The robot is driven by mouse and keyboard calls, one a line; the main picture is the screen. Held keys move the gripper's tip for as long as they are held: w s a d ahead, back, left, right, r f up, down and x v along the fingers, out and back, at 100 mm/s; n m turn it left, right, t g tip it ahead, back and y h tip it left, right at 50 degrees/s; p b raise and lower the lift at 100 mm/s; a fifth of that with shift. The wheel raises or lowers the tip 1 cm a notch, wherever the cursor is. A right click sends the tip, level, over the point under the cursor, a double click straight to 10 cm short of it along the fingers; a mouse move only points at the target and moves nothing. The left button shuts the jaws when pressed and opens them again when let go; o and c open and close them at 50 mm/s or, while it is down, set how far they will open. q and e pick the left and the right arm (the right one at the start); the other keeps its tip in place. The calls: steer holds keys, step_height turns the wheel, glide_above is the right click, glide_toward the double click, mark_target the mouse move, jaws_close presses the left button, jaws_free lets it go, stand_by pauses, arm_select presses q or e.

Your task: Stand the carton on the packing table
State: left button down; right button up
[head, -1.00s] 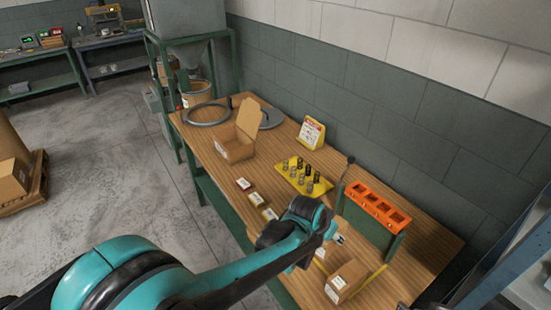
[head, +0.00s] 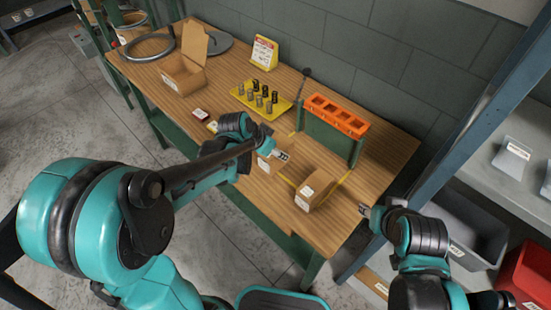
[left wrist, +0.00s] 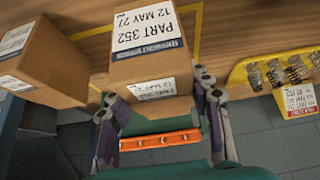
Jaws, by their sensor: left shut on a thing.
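My left gripper (head: 276,156) is shut on a brown carton (head: 264,165), over the packing table (head: 375,150). In the left wrist view the held carton (left wrist: 150,45) sits between both fingers (left wrist: 160,100), its white label reading PART 352, 12 MAY 27. I cannot tell whether its underside touches the table. A second labelled carton (head: 316,190) stands on the table to its right, and in the left wrist view this carton (left wrist: 45,60) is at the left. Yellow lines (left wrist: 195,35) mark the tabletop near the held carton. My right gripper (head: 366,211) is empty at the table's right front edge; its jaw opening is unclear.
An orange rack (head: 336,115) on green posts stands behind the cartons. A yellow tray (head: 262,102) of springs, a yellow sign (head: 264,52) and an open box (head: 184,75) are farther left. A shelf unit (head: 480,110) with bins rises at the right.

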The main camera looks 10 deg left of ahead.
arm_select(q)
steer(key=shift+f+b, duration=0.85)
steer(key=shift+f, duration=1.05)
steer(key=shift+f, duration=0.15)
steer(key=c, duration=0.7)
jaws_free()
steer(key=shift+r, duration=0.25)
steer(key=p+v, duration=0.4)
steer(key=v, duration=0.7)
steer(key=s+a+r+n+t+y, duration=0.1)
steer(key=s+a+r+n, duration=0.1)
steer(key=s, duration=0.5)
steer(key=s+a+r+n+y, duration=0.1)
steer(key=s+a+n+y, duration=0.1)
steer(key=s+n, duration=0.2)
steer(key=s, duration=0.3)
steer(key=shift+s+r+n+t+y, duration=0.2)
steer(key=shift+r+n+t+y, duration=0.1)
steer(key=shift+r+n+t, duration=0.1)
